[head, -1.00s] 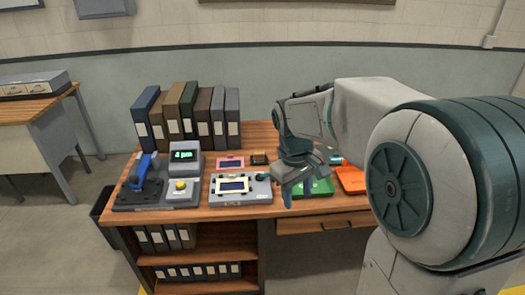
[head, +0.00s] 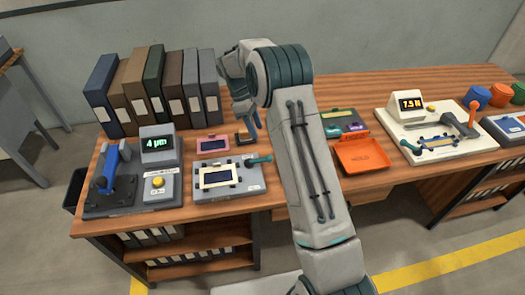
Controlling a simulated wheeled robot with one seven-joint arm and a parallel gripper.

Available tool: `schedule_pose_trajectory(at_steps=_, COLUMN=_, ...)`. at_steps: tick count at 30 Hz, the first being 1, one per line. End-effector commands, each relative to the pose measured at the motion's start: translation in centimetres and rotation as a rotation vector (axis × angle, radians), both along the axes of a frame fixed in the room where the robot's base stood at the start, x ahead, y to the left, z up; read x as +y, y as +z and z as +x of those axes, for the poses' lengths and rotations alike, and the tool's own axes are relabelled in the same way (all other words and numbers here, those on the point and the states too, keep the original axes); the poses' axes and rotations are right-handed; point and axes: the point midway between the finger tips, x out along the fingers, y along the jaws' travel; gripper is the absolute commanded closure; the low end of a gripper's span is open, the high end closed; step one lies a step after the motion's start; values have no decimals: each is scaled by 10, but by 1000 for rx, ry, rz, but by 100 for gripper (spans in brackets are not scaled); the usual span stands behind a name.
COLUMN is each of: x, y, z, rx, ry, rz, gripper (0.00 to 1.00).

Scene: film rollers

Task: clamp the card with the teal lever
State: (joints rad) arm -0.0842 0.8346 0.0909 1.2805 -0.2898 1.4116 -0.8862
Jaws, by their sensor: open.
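A cream-framed card with a dark window (head: 216,178) lies flat on a grey fixture (head: 242,190) on the desk. A teal lever (head: 259,160) sticks out to the right from the fixture's back right corner. My gripper (head: 248,130) is open, fingers pointing down, behind the fixture and above the lever in the picture. It appears apart from the lever, and nothing shows between its fingers. Its far side is partly hidden by my wrist.
A small dark block (head: 244,139) and a pink-framed card (head: 213,144) lie behind the fixture. A gauge with a blue lever (head: 110,165) stands left. Binders (head: 155,85) line the back. An orange HOLD tray (head: 362,156) and a white test stand (head: 455,138) are right.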

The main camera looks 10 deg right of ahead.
Motion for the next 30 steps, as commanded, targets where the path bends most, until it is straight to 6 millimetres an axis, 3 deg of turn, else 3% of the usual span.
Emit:
schedule_pose_trajectory(at_steps=7, x=12, y=-29, z=-13, rx=7, ry=33, rz=0, gripper=55)
schedule_pose_trajectory(at_steps=21, x=-16, y=-110, z=-40, rx=4, ry=29, rz=0, gripper=55)
schedule_pose_trajectory(at_steps=30, x=-20, y=-124, z=-44, rx=0, ry=30, rz=0, gripper=55)
